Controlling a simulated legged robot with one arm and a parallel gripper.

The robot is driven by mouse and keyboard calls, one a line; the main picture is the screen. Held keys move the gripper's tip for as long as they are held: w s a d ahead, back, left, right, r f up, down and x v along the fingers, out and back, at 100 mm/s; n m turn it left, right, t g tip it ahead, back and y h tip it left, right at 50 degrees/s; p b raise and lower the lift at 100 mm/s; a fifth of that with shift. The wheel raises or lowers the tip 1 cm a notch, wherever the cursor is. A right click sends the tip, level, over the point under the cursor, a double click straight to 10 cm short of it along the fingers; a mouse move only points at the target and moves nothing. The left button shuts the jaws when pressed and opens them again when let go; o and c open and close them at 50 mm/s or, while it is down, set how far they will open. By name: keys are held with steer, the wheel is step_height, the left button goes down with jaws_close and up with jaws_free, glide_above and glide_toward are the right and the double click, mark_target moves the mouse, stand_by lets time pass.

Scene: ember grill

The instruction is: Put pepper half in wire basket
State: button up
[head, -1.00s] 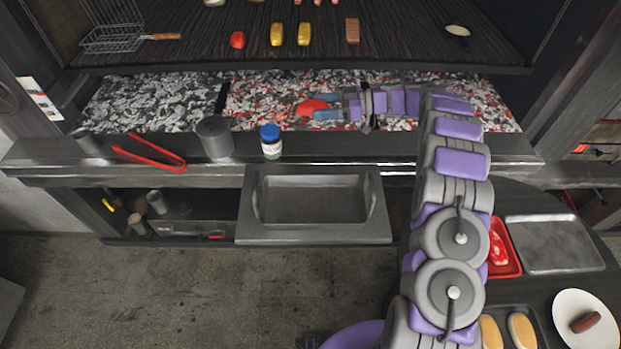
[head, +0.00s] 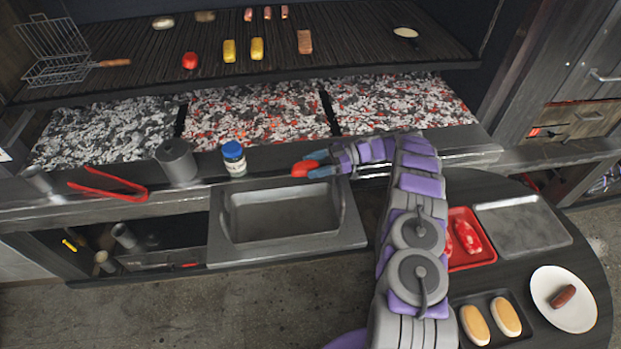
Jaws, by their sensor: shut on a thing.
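My gripper (head: 311,165) is shut on a red pepper half (head: 302,169). It holds the pepper half out to the left, in front of the coals and over the front ledge, right of the blue-lidded jar. The wire basket (head: 52,68) sits at the far left of the grill grate (head: 350,52), with its wooden handle pointing right. It looks empty. Another red pepper piece (head: 190,61) lies on the grate, right of the basket handle.
Yellow pieces (head: 243,49), sausages (head: 267,13) and a brown piece (head: 304,41) lie on the grate. Glowing coals (head: 255,113) lie below it. A blue-lidded jar (head: 234,158), a grey canister (head: 176,160) and red tongs (head: 112,185) stand or lie on the ledge.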

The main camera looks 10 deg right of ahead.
mark_target(315, 179)
steer(key=shift+s+d+f, duration=0.1)
steer(key=shift+d+f, duration=0.1)
steer(key=shift+f, duration=0.45)
step_height(315, 179, down, 3)
steer(key=shift+d+f+b, duration=0.1)
steer(key=shift+b, duration=0.35)
steer(key=shift+f, duration=0.15)
steer(key=shift+a, duration=0.35)
steer(key=o, duration=1)
steer(key=shift+d, duration=0.3)
steer(key=shift+o, duration=0.3)
steer(key=shift+a, duration=0.1)
